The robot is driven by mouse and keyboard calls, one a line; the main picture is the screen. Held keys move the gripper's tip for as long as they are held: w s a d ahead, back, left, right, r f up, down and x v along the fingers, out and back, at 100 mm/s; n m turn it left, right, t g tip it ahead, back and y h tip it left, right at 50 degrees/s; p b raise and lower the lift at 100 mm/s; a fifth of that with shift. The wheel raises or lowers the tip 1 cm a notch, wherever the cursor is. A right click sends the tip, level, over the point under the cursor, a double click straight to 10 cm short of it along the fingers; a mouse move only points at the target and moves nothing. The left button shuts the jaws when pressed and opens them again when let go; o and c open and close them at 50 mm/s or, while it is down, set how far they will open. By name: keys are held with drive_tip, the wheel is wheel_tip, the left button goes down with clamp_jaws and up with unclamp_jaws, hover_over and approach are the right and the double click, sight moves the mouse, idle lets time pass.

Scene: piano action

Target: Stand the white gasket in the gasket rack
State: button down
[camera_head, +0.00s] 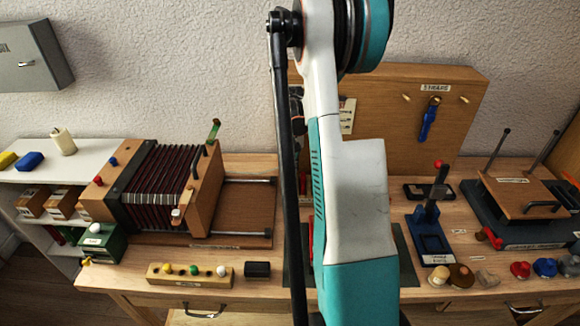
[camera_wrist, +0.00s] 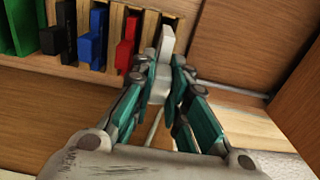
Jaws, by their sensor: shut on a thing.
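The white gasket (camera_wrist: 166,42) is in the wrist view, held upright in the picture between the fingertips of my gripper (camera_wrist: 163,72), which is shut on it. Its far end overlaps the right end of the wooden gasket rack (camera_wrist: 178,20), just right of the red gasket (camera_wrist: 125,45). I cannot tell whether it is inside a slot or in front of it. Blue (camera_wrist: 93,42), black (camera_wrist: 53,40) and green (camera_wrist: 22,28) pieces stand further left along the rack. In the head view my arm hides the gripper, and I cannot make out the gasket there.
In the wrist view a metal rod (camera_wrist: 235,88) and a wooden panel (camera_wrist: 270,35) lie right of the gripper. In the head view, bellows (camera_head: 160,187) stand left of my arm, and a dark blue stand (camera_head: 432,235) and a press (camera_head: 520,205) stand right of it.

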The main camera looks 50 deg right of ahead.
drive_tip(key=shift+f+b, duration=1.7)
drive_tip(key=shift+f, duration=0.45)
idle(1.4)
drive_tip(key=c, duration=1.5)
unclamp_jaws()
drive_tip(key=shift+o, duration=1.1)
drive_tip(key=shift+r, duration=0.1)
drive_tip(key=shift+r+p, duration=2.2)
drive_tip(key=shift+r, duration=1.55)
